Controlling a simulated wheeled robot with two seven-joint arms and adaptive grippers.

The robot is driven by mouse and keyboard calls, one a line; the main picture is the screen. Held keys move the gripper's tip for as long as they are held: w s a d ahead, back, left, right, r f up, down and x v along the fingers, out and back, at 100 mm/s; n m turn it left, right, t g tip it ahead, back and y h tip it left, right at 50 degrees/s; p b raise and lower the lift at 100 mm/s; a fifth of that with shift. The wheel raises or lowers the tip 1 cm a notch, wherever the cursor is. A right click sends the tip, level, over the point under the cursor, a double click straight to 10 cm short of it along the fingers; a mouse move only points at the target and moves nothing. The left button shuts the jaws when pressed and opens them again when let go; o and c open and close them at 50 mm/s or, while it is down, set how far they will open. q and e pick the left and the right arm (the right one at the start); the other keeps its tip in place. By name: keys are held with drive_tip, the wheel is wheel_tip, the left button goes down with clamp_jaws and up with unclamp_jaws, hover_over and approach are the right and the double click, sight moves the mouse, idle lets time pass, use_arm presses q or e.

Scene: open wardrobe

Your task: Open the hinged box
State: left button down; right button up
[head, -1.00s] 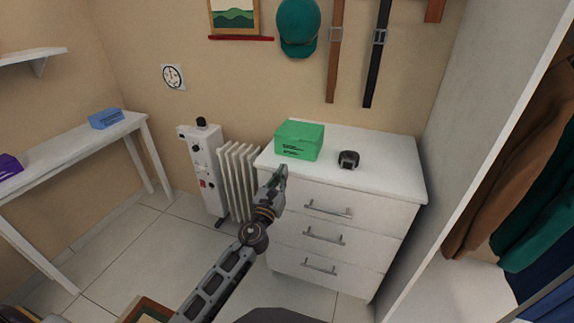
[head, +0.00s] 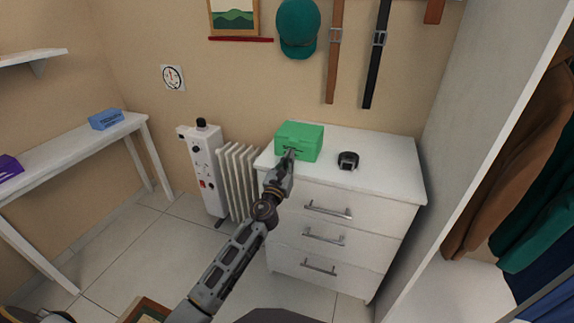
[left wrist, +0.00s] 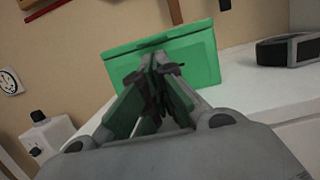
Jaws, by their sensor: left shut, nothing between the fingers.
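The green hinged box (head: 301,138) stands on the left part of the white dresser top, its lid closed in the head view. My left gripper (head: 291,153) is shut with nothing between its fingers, at the box's front face. In the left wrist view the fingertips (left wrist: 158,65) overlap the front of the box (left wrist: 205,52), just below the lid's front lip. I cannot tell whether they touch it. The fingers hide the middle of the box's front. My right gripper is not in view.
A dark watch-like object (head: 348,160) lies on the white dresser (head: 385,168) to the right of the box. A white radiator (head: 238,180) stands left of the dresser. A wardrobe side panel (head: 465,130) rises on the right. The dresser top's right part is clear.

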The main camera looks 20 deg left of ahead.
use_arm(q)
drive_tip(key=shift+x, duration=1.2)
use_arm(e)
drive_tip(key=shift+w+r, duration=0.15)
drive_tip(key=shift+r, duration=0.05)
use_arm(q)
drive_tip(key=shift+r, duration=0.25)
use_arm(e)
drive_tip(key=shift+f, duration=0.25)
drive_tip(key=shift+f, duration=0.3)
use_arm(q)
drive_tip(key=shift+r+p, duration=0.1)
drive_tip(key=shift+p, duration=0.2)
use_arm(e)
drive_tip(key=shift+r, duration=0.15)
use_arm(q)
drive_tip(key=shift+r, duration=0.1)
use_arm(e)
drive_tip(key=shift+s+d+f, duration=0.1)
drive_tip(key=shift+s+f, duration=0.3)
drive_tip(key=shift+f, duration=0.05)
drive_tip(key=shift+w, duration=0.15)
use_arm(q)
drive_tip(key=shift+r, duration=0.1)
drive_tip(key=shift+p, duration=0.3)
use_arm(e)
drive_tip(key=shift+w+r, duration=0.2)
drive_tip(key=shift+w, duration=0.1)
